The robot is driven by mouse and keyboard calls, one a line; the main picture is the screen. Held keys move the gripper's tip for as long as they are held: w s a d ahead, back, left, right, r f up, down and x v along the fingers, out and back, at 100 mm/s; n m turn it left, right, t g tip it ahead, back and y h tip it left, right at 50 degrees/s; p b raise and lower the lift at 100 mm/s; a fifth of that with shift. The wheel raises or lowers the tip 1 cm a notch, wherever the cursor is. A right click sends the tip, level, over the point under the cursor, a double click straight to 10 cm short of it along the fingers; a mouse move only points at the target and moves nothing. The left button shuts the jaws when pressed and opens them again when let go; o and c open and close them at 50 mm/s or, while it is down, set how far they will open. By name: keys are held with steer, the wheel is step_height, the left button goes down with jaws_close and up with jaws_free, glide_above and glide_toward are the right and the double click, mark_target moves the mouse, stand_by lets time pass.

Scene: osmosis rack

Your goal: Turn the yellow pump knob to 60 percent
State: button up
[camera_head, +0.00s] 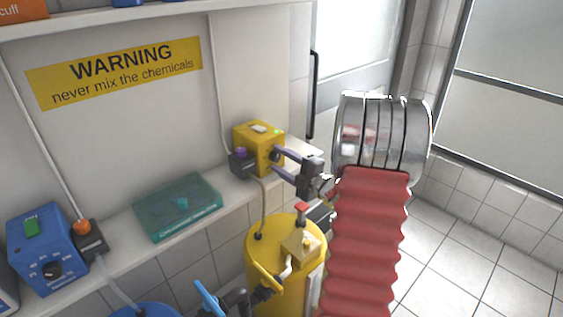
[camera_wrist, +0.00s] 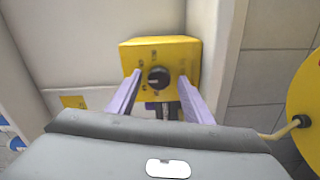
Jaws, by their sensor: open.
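The yellow pump (camera_head: 251,144) stands on the shelf in the head view, with its dial face turned toward my gripper. In the wrist view the pump (camera_wrist: 185,60) is straight ahead, with a round black knob (camera_wrist: 158,78) at the middle of its face and small marks around it. The marks are too small to read, so I cannot tell the setting. My gripper (camera_head: 276,160) is open, its two lilac fingers reaching toward the face. In the wrist view the fingers lie left and right of the knob, clear of it sideways; whether their tips touch the face cannot be told.
A purple-topped dark fitting (camera_head: 241,163) sits beside the pump. Left along the shelf are a teal box (camera_head: 178,207) and a blue pump (camera_head: 40,245). A yellow barrel (camera_head: 262,240) with a hose stands below my arm. Open floor (camera_head: 470,265) lies to the right.

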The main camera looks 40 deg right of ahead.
steer(key=s, duration=1.3)
steer(key=shift+s+d, duration=0.15)
steer(key=shift+s, duration=0.25)
